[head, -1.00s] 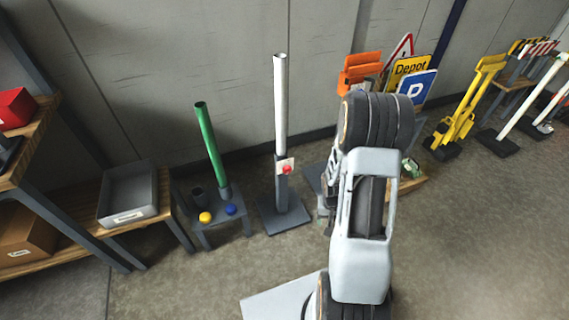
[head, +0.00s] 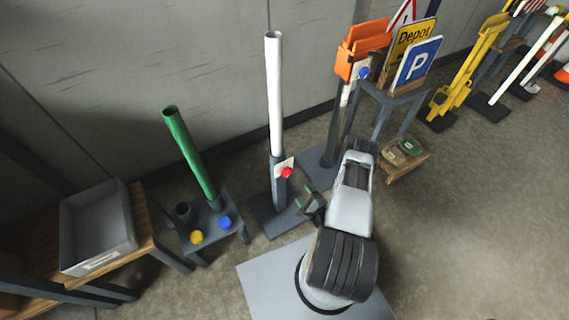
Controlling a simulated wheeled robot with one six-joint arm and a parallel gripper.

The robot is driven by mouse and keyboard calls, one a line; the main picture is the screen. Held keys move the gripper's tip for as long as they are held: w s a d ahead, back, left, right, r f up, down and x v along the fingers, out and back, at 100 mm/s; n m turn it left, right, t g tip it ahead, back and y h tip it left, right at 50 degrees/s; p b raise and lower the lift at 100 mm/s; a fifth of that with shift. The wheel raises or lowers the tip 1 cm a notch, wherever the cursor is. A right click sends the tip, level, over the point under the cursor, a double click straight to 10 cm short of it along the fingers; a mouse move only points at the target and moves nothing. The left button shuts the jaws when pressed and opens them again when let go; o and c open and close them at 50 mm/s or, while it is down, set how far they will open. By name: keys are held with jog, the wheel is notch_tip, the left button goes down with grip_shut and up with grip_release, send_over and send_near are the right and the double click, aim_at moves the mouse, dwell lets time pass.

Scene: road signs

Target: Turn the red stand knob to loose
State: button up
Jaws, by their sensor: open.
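The red knob (head: 286,172) sits on the front of a dark grey stand (head: 279,196), against a small white plate (head: 278,163). A white pole (head: 274,95) stands upright in this stand. The knob faces me and is uncovered. The markings on the plate are too small to read. My gripper (head: 306,197) is open, low and to the right of the knob, and apart from it in the picture. No object shows between its fingers.
A small table (head: 205,225) with a green pole (head: 190,150), a yellow knob (head: 197,237) and a blue knob (head: 226,222) stands left. A grey tray (head: 98,228) is farther left. Right are a signs rack (head: 388,100) and a low wooden shelf (head: 407,163).

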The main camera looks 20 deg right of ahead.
aim_at(285, 169)
jog(key=shift+m+t, duration=0.4)
jog(key=shift+m, duration=0.2)
jog(key=w, duration=0.4)
jog(key=w+a, duration=0.1)
jog(key=w, duration=0.4)
jog(key=w+a+r, duration=0.1)
jog(key=w, duration=0.4)
jog(key=shift+a+r, duration=0.1)
jog(key=shift+a, duration=0.15)
jog(key=shift+c, duration=0.2)
